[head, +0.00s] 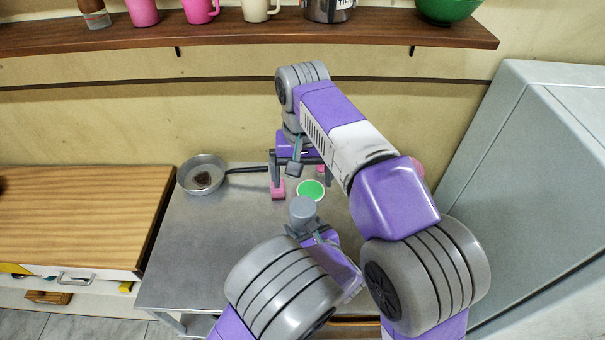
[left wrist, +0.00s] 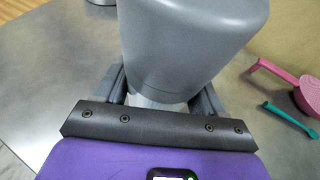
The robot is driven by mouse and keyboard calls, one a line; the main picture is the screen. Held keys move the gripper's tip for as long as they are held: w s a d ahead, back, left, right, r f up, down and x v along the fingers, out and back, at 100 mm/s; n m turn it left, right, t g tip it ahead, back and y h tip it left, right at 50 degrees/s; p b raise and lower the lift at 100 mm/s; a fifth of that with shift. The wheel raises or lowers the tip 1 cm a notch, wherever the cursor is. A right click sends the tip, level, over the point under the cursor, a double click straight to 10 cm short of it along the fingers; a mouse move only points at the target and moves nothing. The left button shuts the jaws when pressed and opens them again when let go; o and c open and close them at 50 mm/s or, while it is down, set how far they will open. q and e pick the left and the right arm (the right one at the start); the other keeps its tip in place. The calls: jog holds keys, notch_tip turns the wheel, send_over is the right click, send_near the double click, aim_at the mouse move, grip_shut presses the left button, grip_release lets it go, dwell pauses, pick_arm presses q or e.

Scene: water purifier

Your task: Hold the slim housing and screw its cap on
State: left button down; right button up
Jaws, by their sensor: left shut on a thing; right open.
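A grey, rounded, cylinder-like piece (head: 302,209) stands upright at my left gripper (head: 318,238) in the head view. In the left wrist view the same grey piece (left wrist: 190,45) fills the top middle, with a pale, clear-looking part (left wrist: 152,101) under it between the fingers. It looks like the slim housing, but I cannot tell whether the grey part is its cap. My left gripper is shut on it. My right gripper (head: 302,172) is open, beyond the housing over the table, fingers apart, with nothing seen between them. I see no separate cap.
A metal table (head: 215,250) lies underneath. A pan (head: 203,188) with dark contents sits at its back left. A grey cabinet (head: 540,170) stands right. A shelf (head: 240,36) runs above.

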pick_arm(q)
grip_release()
jog(key=shift+p+v, duration=0.6)
jog(key=shift+v, duration=3.2)
